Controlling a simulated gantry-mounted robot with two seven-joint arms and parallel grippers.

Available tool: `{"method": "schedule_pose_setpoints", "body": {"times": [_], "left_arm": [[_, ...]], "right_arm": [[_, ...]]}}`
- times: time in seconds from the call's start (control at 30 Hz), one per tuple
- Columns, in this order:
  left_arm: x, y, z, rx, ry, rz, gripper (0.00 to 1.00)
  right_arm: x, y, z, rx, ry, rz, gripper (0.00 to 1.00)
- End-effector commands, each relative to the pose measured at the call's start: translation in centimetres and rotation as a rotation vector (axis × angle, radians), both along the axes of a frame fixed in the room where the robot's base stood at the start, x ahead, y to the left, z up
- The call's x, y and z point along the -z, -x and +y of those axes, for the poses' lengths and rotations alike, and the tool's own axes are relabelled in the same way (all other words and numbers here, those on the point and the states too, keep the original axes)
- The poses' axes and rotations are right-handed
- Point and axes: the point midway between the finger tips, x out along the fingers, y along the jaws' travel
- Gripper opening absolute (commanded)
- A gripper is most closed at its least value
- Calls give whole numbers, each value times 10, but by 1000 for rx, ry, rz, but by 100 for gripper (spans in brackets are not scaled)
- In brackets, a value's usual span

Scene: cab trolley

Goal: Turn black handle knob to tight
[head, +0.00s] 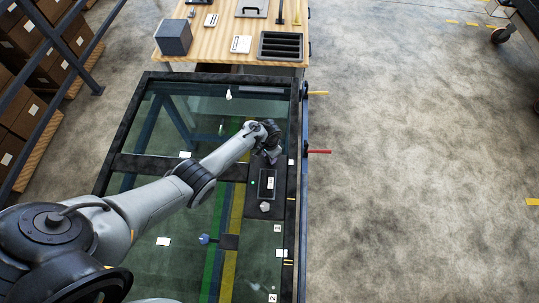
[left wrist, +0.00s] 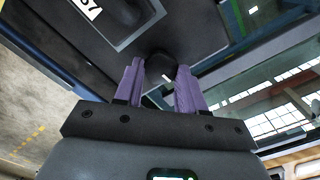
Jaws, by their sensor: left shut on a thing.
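My left gripper (head: 271,156) reaches down to the dark panel on the right side of the glass-topped trolley. In the left wrist view, its two purple fingers (left wrist: 160,68) are shut on the round black handle knob (left wrist: 159,64), one finger on each side. The knob stands by a dark plate with a recessed window and a white number label (left wrist: 86,8). In the head view the knob is hidden by the gripper. No marking for tight or loose can be read. My right gripper is not in view.
A pale knob (head: 264,207) and a blue knob (head: 204,239) sit nearer on the trolley (head: 150,92). A red lever (head: 319,152) and a yellow lever (head: 317,93) stick out on the right. A wooden table (head: 215,42) stands behind.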

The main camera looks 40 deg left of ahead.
Motion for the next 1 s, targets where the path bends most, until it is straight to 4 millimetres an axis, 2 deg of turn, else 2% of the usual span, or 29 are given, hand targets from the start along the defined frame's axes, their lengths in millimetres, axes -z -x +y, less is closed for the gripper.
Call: {"method": "schedule_pose_setpoints", "body": {"times": [0.47,1.0], "left_arm": [[0,0,0,454,-1,0,9],[1,1,-1,968,-1,1,9]], "right_arm": [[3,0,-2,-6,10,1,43],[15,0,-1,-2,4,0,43]]}}
